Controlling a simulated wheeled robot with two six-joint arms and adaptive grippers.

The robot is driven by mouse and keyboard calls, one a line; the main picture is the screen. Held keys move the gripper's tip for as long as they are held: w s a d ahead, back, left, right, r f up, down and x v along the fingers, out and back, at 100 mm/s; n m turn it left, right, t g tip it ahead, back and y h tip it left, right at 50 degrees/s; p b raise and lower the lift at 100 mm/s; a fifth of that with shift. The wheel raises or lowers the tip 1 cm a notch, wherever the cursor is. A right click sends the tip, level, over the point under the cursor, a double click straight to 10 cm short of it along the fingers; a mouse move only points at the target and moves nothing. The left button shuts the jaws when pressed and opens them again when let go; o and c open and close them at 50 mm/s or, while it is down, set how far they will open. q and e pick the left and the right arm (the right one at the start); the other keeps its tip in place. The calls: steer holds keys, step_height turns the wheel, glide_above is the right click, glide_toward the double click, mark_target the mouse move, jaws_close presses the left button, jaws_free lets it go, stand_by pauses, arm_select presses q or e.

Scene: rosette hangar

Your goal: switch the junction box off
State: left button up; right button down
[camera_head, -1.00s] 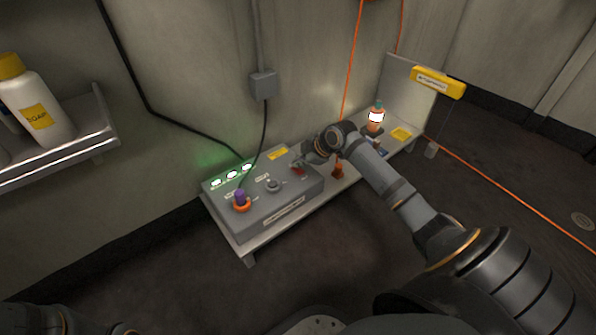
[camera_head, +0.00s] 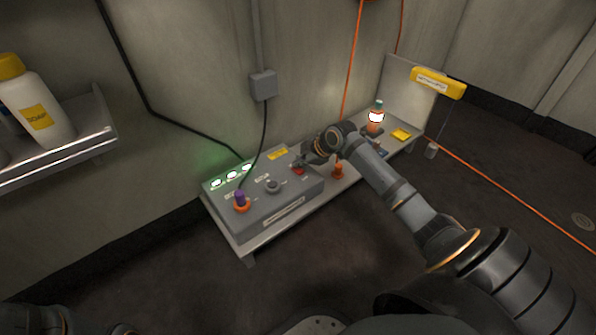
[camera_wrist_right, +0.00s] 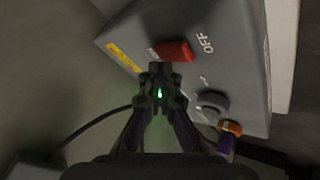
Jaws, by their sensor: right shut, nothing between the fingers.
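The junction box (camera_head: 248,211) is a grey sloped panel on a low bench. It carries a red switch (camera_head: 298,170), a grey knob (camera_head: 273,186), a purple and orange plug (camera_head: 241,201) and several green lights (camera_head: 232,175). In the right wrist view the red switch (camera_wrist_right: 173,51) lies just beyond my right gripper's tips (camera_wrist_right: 161,70), beside the word OFF. My right gripper (camera_head: 303,165) is shut and empty, right at the switch; I cannot tell whether it touches. Of my left arm, only dark parts show at the lower left; its gripper is not visible.
The bench (camera_head: 244,248) also holds an orange bottle (camera_head: 375,117), a small orange object (camera_head: 338,170) and a yellow pad (camera_head: 401,134). A soap bottle (camera_head: 36,101) stands on a shelf (camera_head: 87,131) at left. A cable runs up to a wall box (camera_head: 263,85).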

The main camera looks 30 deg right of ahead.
steer(key=shift+s+f+p, duration=0.1)
steer(key=shift+f+p, duration=0.2)
steer(key=shift+f, duration=0.05)
steer(key=shift+s+f, duration=0.25)
steer(key=shift+f, duration=0.4)
stand_by(1.0)
steer(key=shift+w+d+r+p, duration=0.15)
steer(key=shift+r+p, duration=0.25)
steer(key=shift+p, duration=0.55)
steer(key=shift+r, duration=0.1)
